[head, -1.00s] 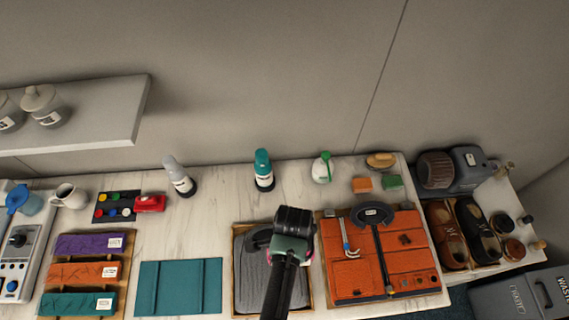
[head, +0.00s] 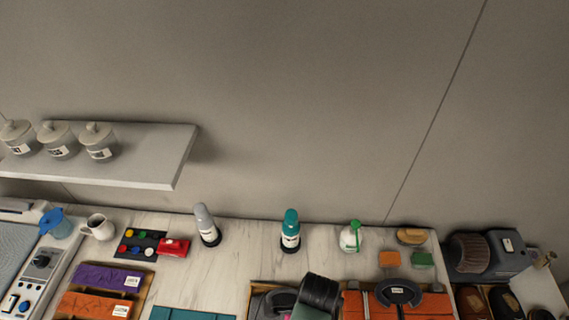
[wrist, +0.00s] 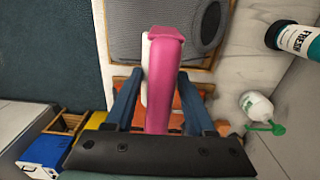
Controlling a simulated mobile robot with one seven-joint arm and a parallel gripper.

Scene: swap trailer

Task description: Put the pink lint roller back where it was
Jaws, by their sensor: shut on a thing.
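The pink lint roller (wrist: 165,80) is held between the blue fingers of my gripper (wrist: 157,88) in the wrist view. A white part shows along its left side. Its lower end is hidden behind the dark gripper body. The fingers are shut on it. In the head view, only a small bit of pink shows beside my black wrist at the bottom edge. The grey pad in a wooden frame (wrist: 165,28) lies beyond the roller in the wrist view. I cannot tell which spot the roller came from.
A red item (head: 174,248), an orange block (head: 389,259) and a green block (head: 422,260) lie nearby. A shelf (head: 150,160) overhangs at left.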

